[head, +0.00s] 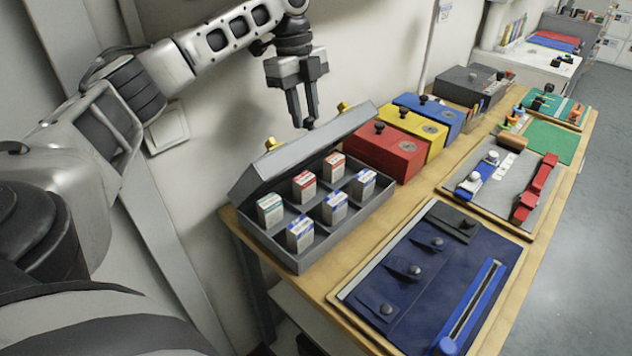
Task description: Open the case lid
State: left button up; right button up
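The grey case (298,262) stands at the near left end of the wooden table. Its lid (290,160) is raised and tilted up along the wall side, so the inside shows. Several small white boxes with red, green and blue labels stand in its compartments. Two gold fittings (271,145) show at the lid's upper edge. My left gripper (305,122) points down just above the lid's upper edge, with a gap between its fingers. A small dark knob (310,124) shows by the fingertips; I cannot tell whether they touch it. My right gripper is not in view.
Red (385,155), yellow (413,128) and blue (432,108) boxes with black knobs stand behind the case. A dark blue garment panel (440,270) lies on a board at the front right. A grey board (500,185) with red parts lies beyond it. The wall is close on the left.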

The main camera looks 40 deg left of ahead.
pick_arm(q)
jog(key=o, duration=0.4)
jog(key=shift+r, duration=0.1)
jog(key=shift+s+d+r, duration=0.1)
jog(key=shift+d+r, duration=0.25)
jog(key=shift+r, duration=1.15)
jog(key=shift+d+r, duration=0.3)
jog(key=shift+r, duration=1.2)
jog(key=shift+s+d+r, duration=0.1)
jog(key=shift+d+r, duration=0.25)
jog(key=shift+r, duration=1.15)
jog(key=shift+w+r, duration=0.1)
jog(key=shift+r, duration=0.05)
